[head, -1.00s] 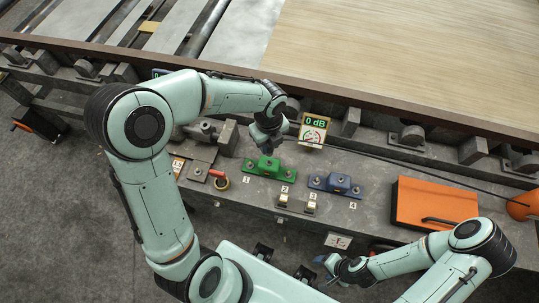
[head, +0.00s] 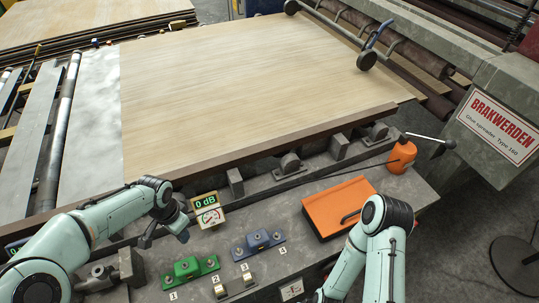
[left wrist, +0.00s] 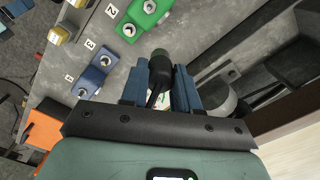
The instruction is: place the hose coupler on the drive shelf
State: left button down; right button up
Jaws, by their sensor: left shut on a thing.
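My left gripper (left wrist: 160,78) has blue fingers shut on a dark, rounded piece (left wrist: 160,64), which looks like the hose coupler. Its dark tip sticks out past the fingers in the left wrist view. In the head view the left hand is above the grey shelf (head: 216,250), which I take for the drive shelf, just left of the 0 dB gauge. The held piece is hard to make out there. My right arm comes in at the lower right, with its gripper outside the frame.
A green block (head: 190,268) and a blue block (head: 258,242) sit on the shelf by numbered labels. The 0 dB gauge (head: 207,209) stands behind them.

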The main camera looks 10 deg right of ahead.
aim_at(378, 177)
jog(key=l+z, duration=0.1)
jog(key=l, duration=1.15)
jog(key=l+z, duration=0.15)
jog(key=l, duration=0.45)
jog(key=i+l+z, duration=0.1)
jog(key=l, duration=0.5)
jog(key=i+l+z, duration=0.1)
jog(key=l, duration=0.5)
jog(key=i+l, duration=0.1)
jog(key=l, duration=0.5)
jog(key=i, duration=0.5)
jog(key=l+z, duration=0.05)
